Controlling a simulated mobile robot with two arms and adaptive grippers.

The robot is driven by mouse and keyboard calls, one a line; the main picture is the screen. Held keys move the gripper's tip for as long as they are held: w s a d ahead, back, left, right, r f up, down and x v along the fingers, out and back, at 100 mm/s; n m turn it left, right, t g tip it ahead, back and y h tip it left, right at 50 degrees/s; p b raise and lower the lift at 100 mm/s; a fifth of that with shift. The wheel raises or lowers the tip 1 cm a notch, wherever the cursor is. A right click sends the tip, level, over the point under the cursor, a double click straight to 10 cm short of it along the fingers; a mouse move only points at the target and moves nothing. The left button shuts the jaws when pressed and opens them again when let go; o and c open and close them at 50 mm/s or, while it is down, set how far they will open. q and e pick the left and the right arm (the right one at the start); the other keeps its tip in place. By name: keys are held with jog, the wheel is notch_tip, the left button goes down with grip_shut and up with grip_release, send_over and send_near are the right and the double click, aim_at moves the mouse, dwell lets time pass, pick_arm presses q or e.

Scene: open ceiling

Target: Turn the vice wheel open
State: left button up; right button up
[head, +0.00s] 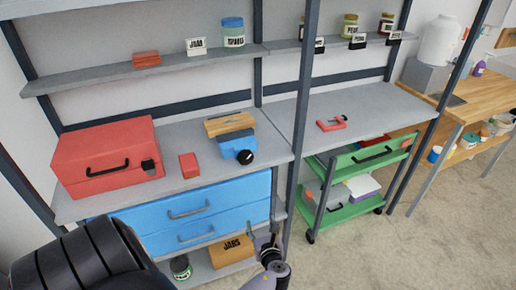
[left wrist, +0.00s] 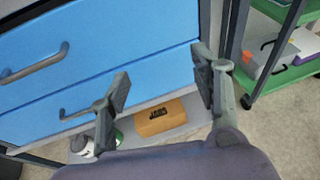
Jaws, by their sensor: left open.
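The vice (head: 231,141) is blue and stands on the grey workbench, left of the metal upright, with wooden pieces (head: 229,123) at its back. Its dark round wheel (head: 246,157) faces the front right. My left gripper (head: 268,242) is lower down, in front of the right end of the blue drawers and apart from the vice. In the left wrist view my left gripper (left wrist: 160,82) has its fingers spread with nothing between them. The vice is not in the left wrist view. My right gripper is not in view.
The blue drawers (head: 205,212) have protruding handles. A red toolbox (head: 105,160) and a small red box (head: 189,166) lie left of the vice. A red clamp (head: 332,123) lies to the right. A green cart (head: 345,200) and a jars box (head: 232,252) are lower.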

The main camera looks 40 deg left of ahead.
pick_arm(q)
jog(key=s+d+f+n+g+h, duration=0.1)
jog(key=s+d+f+h, duration=0.1)
jog(key=f, duration=0.5)
jog(key=s+d+f+n+h+b, duration=0.1)
jog(key=s+f, duration=0.3)
jog(key=f, duration=0.4)
jog(key=shift+s+d+n+g+h, duration=0.15)
jog(key=shift+d+n+g+h, duration=0.25)
jog(key=shift+d+n+h, duration=0.3)
